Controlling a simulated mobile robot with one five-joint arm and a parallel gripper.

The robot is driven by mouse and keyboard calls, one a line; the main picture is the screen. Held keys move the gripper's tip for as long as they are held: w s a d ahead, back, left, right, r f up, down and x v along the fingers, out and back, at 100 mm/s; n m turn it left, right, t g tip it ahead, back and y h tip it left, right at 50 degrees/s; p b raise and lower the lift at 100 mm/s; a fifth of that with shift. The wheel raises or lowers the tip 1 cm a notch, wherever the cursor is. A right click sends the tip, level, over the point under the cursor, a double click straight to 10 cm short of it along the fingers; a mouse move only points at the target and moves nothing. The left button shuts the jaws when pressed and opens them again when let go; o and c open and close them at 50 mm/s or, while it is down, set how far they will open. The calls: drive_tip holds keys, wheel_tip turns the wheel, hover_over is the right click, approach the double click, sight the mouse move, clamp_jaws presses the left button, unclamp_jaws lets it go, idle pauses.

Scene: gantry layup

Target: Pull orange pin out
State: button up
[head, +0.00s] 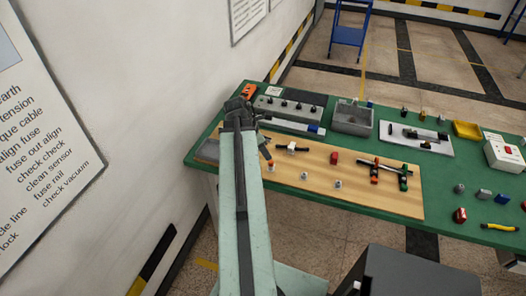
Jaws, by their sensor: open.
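My pale green arm rises from the bottom of the head view and bends at a dark joint over the left end of the green bench. My gripper (265,152) shows only as a small dark shape just right of the arm, above the wooden board (310,158), and it is open. A small orange-brown spot (271,164) shows at its lower end; I cannot tell whether this is the orange pin. My arm hides part of the board and bench. I cannot make out whether the gripper touches anything.
The green bench (355,100) also carries an orange item (248,90), a grey metal bin (353,117), a yellow tray (467,130) and a white box with a red switch (504,154). Small white fittings, a red block (334,158) and dark rods lie on the board. A wall stands close at left.

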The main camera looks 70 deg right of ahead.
sight(271, 161)
drive_tip(key=b+x, duration=0.7)
drive_tip(key=x, duration=0.1)
drive_tip(key=shift+r, duration=0.1)
clamp_jaws()
